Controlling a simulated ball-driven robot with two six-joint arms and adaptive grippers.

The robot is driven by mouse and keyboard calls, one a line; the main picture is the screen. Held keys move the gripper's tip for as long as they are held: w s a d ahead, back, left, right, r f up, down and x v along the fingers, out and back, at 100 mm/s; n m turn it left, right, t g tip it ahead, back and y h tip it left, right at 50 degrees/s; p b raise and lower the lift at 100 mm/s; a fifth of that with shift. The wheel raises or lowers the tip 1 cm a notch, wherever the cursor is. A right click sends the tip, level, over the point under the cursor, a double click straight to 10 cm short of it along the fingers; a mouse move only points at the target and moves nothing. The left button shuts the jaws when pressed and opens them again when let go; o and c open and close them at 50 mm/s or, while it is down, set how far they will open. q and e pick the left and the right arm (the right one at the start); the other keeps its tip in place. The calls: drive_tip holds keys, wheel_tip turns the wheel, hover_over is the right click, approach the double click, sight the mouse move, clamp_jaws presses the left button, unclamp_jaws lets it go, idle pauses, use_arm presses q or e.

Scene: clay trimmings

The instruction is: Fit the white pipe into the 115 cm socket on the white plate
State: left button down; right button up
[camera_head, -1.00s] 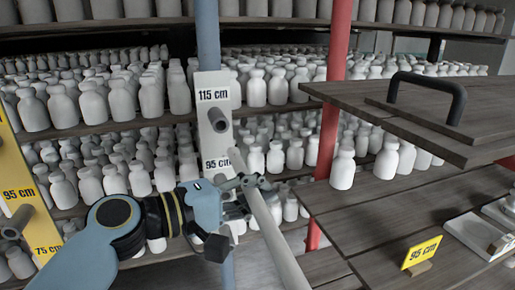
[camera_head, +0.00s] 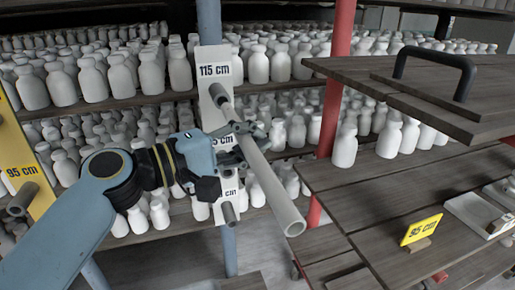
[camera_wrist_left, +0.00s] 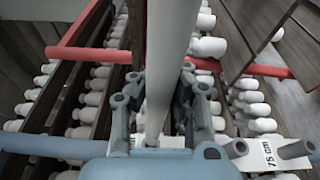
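The white pipe (camera_head: 262,180) slants across the head view. Its far end is by the 115 cm label of the white plate (camera_head: 209,57), and its open near end points toward me. My left gripper (camera_head: 236,147) is shut around the pipe's middle; the wrist view also shows the pipe (camera_wrist_left: 172,40) between the fingers (camera_wrist_left: 165,105). The far end overlaps the place of the 115 cm socket; I cannot tell whether it is in it or in front of it. The 95 cm label is partly hidden. A lower socket (camera_head: 229,213) sticks out below. My right gripper is not in view.
A yellow plate (camera_head: 22,175) with sockets stands at the left. Shelves of white bottles (camera_head: 150,75) fill the back. A red post (camera_head: 333,110) and a wooden board with a black handle (camera_head: 440,62) are at the right. A yellow 95 cm sign (camera_head: 421,229) stands on the lower boards.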

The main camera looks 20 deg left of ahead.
use_arm(q)
drive_tip(key=shift+w+a+b, duration=0.2)
drive_tip(key=shift+w+a, duration=0.2)
drive_tip(key=shift+w, duration=0.2)
drive_tip(key=shift+w+a+b, duration=0.2)
drive_tip(key=shift+w+a, duration=0.15)
drive_tip(key=shift+w, duration=0.2)
idle(0.9)
drive_tip(key=shift+w+a+b, duration=0.75)
drive_tip(key=shift+w, duration=0.3)
drive_tip(key=shift+w+a+b, duration=0.7)
drive_tip(key=shift+w, duration=0.35)
drive_tip(key=c, duration=2)
unclamp_jaws()
drive_tip(key=shift+w+a+b, duration=0.7)
drive_tip(key=shift+w+b, duration=0.05)
drive_tip(key=shift+w, duration=0.3)
drive_tip(key=shift+w+a+b, duration=0.65)
drive_tip(key=shift+w+b, duration=0.05)
drive_tip(key=shift+w, duration=0.3)
drive_tip(key=o, duration=0.6)
drive_tip(key=shift+o, duration=0.2)
drive_tip(key=v, duration=1.2)
